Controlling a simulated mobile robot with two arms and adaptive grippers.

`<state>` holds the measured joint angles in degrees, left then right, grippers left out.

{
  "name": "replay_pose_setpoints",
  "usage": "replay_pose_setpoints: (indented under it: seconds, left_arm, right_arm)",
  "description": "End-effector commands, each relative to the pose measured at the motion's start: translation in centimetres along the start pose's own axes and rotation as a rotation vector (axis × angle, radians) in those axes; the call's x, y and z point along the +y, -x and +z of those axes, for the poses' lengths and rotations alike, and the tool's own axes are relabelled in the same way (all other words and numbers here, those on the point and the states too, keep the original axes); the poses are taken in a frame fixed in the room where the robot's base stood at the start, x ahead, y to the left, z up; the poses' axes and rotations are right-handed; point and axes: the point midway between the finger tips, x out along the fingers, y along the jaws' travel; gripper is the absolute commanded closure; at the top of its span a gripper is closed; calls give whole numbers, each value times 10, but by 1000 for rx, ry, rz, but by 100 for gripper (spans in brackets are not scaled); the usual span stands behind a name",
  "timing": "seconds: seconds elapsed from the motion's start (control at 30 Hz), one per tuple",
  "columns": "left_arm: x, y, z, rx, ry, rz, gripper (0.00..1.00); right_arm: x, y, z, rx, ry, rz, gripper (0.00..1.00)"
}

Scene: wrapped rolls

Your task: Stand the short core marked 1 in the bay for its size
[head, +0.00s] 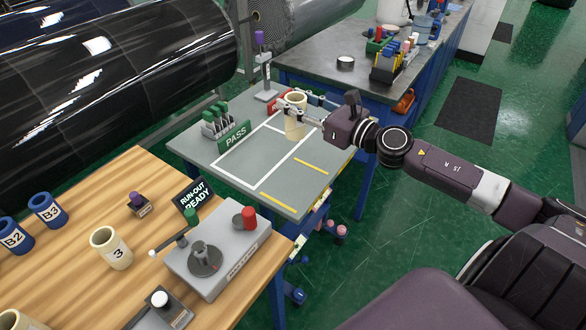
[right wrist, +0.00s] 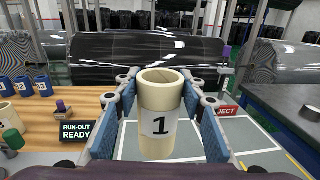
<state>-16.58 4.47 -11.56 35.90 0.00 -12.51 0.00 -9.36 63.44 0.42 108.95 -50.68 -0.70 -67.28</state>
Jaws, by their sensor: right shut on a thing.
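The short cream core marked 1 (head: 295,122) is upright between the fingers of my right gripper (head: 299,107), over the far right part of the grey table. In the right wrist view the core (right wrist: 160,118) shows its label 1 and open top, with blue finger pads (right wrist: 119,118) on both sides. I cannot tell whether its base touches the table. White lines (head: 238,181) mark out bays on the grey table (head: 291,196), with short yellow lines (head: 311,166) nearer its front right. My left gripper is out of view.
A PASS block (head: 235,137) with grey and green pieces stands left of the bays. A red REJECT sign (head: 279,103) is close behind the core. The wooden table holds a core marked 3 (head: 111,248), blue cores (head: 47,209) and a grey fixture (head: 220,258). The marked area's middle is clear.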

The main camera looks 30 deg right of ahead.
Motion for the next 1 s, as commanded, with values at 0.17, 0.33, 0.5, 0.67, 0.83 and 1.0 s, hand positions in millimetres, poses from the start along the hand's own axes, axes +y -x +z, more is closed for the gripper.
replay_pose_setpoints:
  seconds: [0.17, 0.33, 0.5, 0.67, 0.83, 1.0]
  left_arm:
    - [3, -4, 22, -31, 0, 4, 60]
    - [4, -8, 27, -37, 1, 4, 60]
    - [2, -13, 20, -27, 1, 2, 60]
    - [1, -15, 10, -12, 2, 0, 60]
    - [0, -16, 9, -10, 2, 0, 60]
    - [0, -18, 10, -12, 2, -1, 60]
  right_arm:
    - [-1, 0, -36, -3, -10, -5, 89]
    - [0, 0, -70, -2, -9, -4, 89]
    - [1, 0, -106, -2, -10, -3, 89]
    - [1, 0, -133, -2, -7, -3, 89]
    - [0, 0, -147, -1, -2, -2, 89]
    - [0, 0, -170, 0, -7, -3, 89]
